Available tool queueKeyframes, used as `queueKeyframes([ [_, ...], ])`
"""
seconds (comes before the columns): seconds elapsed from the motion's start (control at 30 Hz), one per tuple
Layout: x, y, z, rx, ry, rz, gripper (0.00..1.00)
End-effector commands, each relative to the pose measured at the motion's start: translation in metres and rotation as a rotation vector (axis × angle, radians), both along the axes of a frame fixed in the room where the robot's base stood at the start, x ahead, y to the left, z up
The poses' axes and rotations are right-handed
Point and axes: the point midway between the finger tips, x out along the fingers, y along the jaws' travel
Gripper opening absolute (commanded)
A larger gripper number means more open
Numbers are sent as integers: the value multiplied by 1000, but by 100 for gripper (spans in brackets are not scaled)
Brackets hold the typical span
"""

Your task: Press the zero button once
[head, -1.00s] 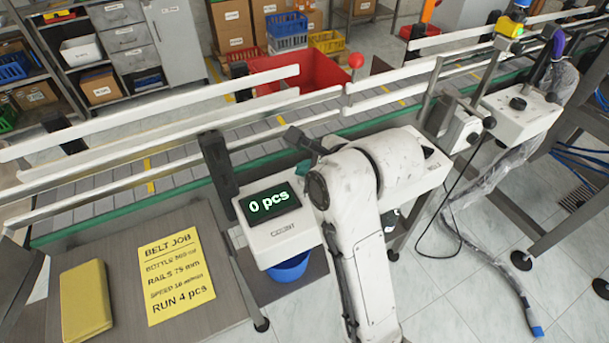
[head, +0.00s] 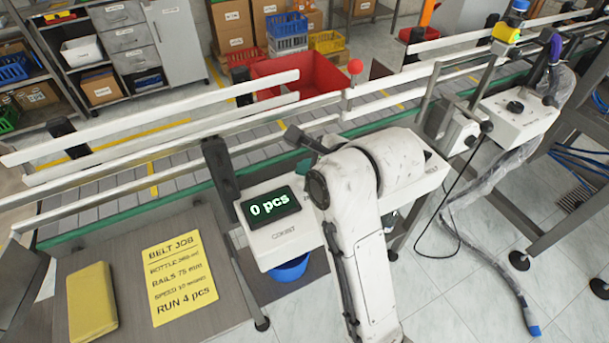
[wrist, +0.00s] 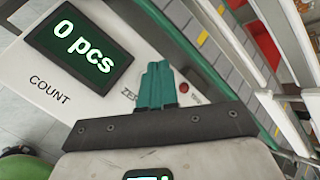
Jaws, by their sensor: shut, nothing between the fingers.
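The white counter box (head: 285,240) stands by the conveyor, and its dark display (head: 269,207) reads "0 pcs". In the wrist view the display (wrist: 80,45) reads the same, with "COUNT" printed below it. My gripper (wrist: 157,72) has its teal fingers shut and empty over the box face, beside a partly covered label starting "ZE". The zero button itself is not visible; the fingers cover the area right of that label. Whether the fingertips touch the box cannot be told. A small red round spot (wrist: 183,88) lies just right of the fingers. In the head view my arm mostly hides the gripper.
The conveyor (head: 120,190) with white guide rails runs behind the box. A yellow job sheet (head: 180,278) and a yellow folder (head: 92,302) lie on the table at left. A blue bin (head: 289,269) is under the box. A white control box (head: 518,113) stands at right.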

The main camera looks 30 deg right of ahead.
Motion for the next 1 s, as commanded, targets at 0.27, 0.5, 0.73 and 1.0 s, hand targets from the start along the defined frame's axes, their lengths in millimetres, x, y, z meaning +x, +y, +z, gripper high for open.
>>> queueKeyframes([
  [0.27, 0, 0, 1, 0, 0, 0, 0],
  [0.5, 0, 0, 21, 0, -1, 0, 0],
  [0.73, 0, 0, 41, 0, -1, 0, 0],
  [1.0, 0, 0, 50, 0, 0, 0, 0],
])
